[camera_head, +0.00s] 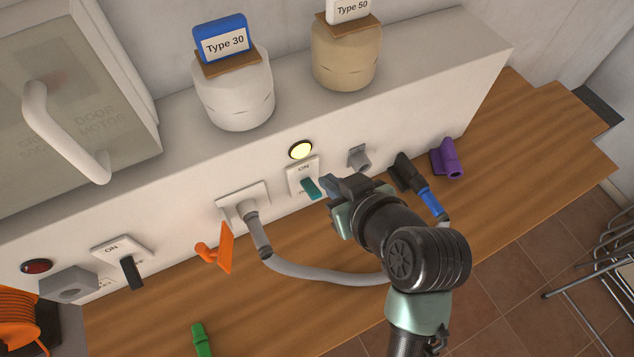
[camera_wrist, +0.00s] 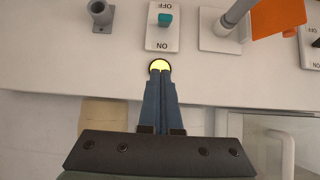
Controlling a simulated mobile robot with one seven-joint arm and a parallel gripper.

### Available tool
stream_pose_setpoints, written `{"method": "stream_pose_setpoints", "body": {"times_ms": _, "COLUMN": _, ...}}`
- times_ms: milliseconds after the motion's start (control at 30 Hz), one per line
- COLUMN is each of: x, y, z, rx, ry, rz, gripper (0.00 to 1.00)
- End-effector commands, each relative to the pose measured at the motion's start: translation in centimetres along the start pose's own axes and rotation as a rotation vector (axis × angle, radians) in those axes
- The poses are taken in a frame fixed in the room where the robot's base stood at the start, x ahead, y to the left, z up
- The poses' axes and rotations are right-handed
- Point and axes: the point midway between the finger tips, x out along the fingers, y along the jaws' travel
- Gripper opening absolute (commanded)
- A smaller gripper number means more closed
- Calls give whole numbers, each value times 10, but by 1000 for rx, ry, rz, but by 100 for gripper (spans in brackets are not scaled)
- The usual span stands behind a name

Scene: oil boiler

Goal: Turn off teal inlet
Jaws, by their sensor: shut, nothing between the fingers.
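The teal inlet switch (camera_head: 311,188) is a small teal lever on a white plate (camera_head: 294,176) marked ON at the top, on the white panel's front. In the wrist view, the teal lever (camera_wrist: 165,19) shows nearer the OFF marking than ON; the plate appears upside down. A round yellow lamp (camera_head: 300,149) above the plate is lit. My gripper (camera_head: 329,185) is shut and empty, just right of the teal lever in the head view. In the wrist view, the shut fingertips (camera_wrist: 161,72) overlap the lamp's edge (camera_wrist: 159,64). I cannot tell whether they touch anything.
A grey hose runs from a white outlet plate (camera_head: 232,201) left of the switch, beside an orange handle (camera_head: 222,247). A grey port (camera_head: 359,158), a black fitting (camera_head: 405,172) and a purple fitting (camera_head: 446,159) are to the right. The wooden bench (camera_head: 515,150) has free room at right.

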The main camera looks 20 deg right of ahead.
Motion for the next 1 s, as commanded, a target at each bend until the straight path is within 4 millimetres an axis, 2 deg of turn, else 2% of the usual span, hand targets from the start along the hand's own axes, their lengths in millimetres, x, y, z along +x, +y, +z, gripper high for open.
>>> {"method": "stream_pose_setpoints", "body": {"times_ms": 500, "x": 86, "y": -2, "z": -2, "rx": -2, "ry": -1, "rz": -3, "gripper": 0}}
{"method": "stream_pose_setpoints", "body": {"times_ms": 600, "x": 88, "y": -1, "z": 18, "rx": 1, "ry": -6, "rz": -2, "gripper": 0}}
{"method": "stream_pose_setpoints", "body": {"times_ms": 700, "x": 91, "y": -1, "z": 29, "rx": 0, "ry": -4, "rz": -1, "gripper": 0}}
{"method": "stream_pose_setpoints", "body": {"times_ms": 1000, "x": 94, "y": -1, "z": 39, "rx": -1, "ry": 0, "rz": -1, "gripper": 0}}
